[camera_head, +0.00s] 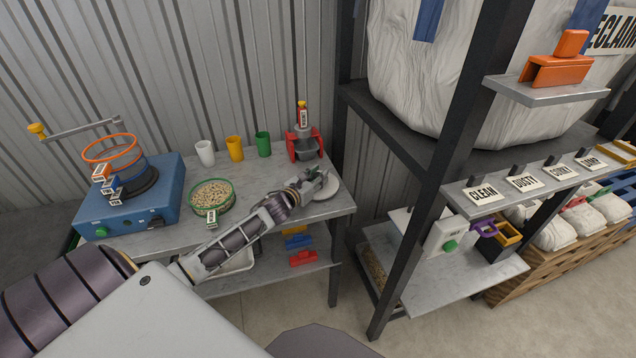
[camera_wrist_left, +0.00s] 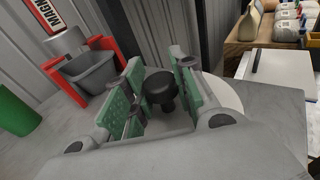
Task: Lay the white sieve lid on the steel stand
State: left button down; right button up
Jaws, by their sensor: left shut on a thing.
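The white sieve lid (camera_head: 328,191) is a round white disc near the right end of the grey metal bench (camera_head: 335,207). My left gripper (camera_head: 318,183) is over it, its fingers closed around the lid's black knob. In the left wrist view the black knob (camera_wrist_left: 160,88) sits between the green finger pads of the left gripper (camera_wrist_left: 155,95), and the lid's white edge (camera_wrist_left: 222,92) shows to the right. I cannot tell whether the lid touches the bench top. No separate steel stand is clearly identifiable. My right gripper is out of view.
A red frame with a grey cup (camera_head: 304,146) stands just behind the gripper. White (camera_head: 205,153), yellow (camera_head: 235,148) and green (camera_head: 263,144) cups line the back. A green-rimmed sieve (camera_head: 211,196) and a blue machine (camera_head: 130,205) are left. A dark rack post (camera_head: 440,170) stands right.

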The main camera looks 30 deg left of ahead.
pick_arm(q)
jog(key=shift+f, duration=0.4)
jog(key=shift+a+f+b, duration=0.1)
jog(key=shift+f+b, duration=0.2)
jog(key=shift+b, duration=0.1)
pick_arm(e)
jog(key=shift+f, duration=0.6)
pick_arm(q)
jog(key=shift+f, duration=0.1)
jog(key=c, duration=1.2)
grip_release()
jog(key=shift+o, duration=0.2)
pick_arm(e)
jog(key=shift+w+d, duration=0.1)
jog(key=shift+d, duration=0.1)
